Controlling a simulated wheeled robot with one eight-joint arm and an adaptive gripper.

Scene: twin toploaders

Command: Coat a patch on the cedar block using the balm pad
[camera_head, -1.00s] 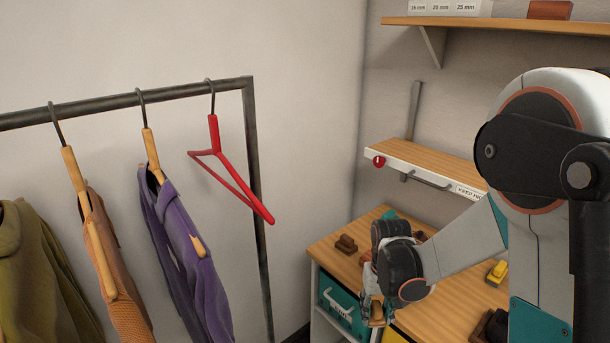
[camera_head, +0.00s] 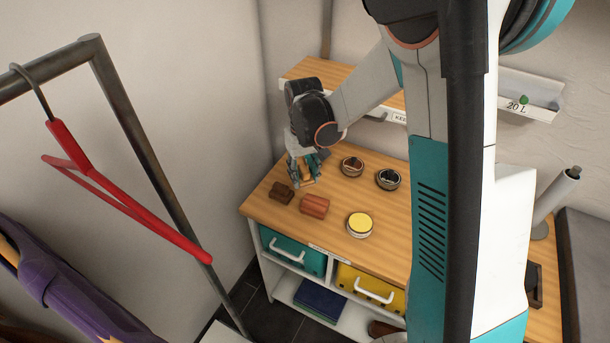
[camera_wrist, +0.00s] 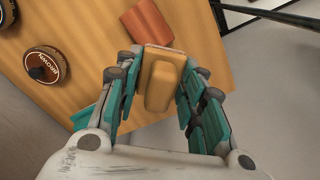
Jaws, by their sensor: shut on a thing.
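The cedar block, a reddish-brown block (camera_head: 314,206), lies on the wooden tabletop near its front edge in the head view. It also shows beyond the fingertips in the wrist view (camera_wrist: 148,22). My gripper (camera_head: 303,182) is over the tabletop, behind and slightly left of the block. In the wrist view my gripper (camera_wrist: 157,85) is shut on a tan pad with a raised yellowish back, the balm pad (camera_wrist: 164,78). The pad appears apart from the block. Its underside is hidden.
A dark brown brush-like piece (camera_head: 283,193) lies left of the block. An open tin with yellow contents (camera_head: 359,224) stands to the right. Two dark tins (camera_head: 352,166) (camera_head: 389,179) stand behind. A shelf (camera_head: 312,75) and clothes rail (camera_head: 130,115) flank the arm.

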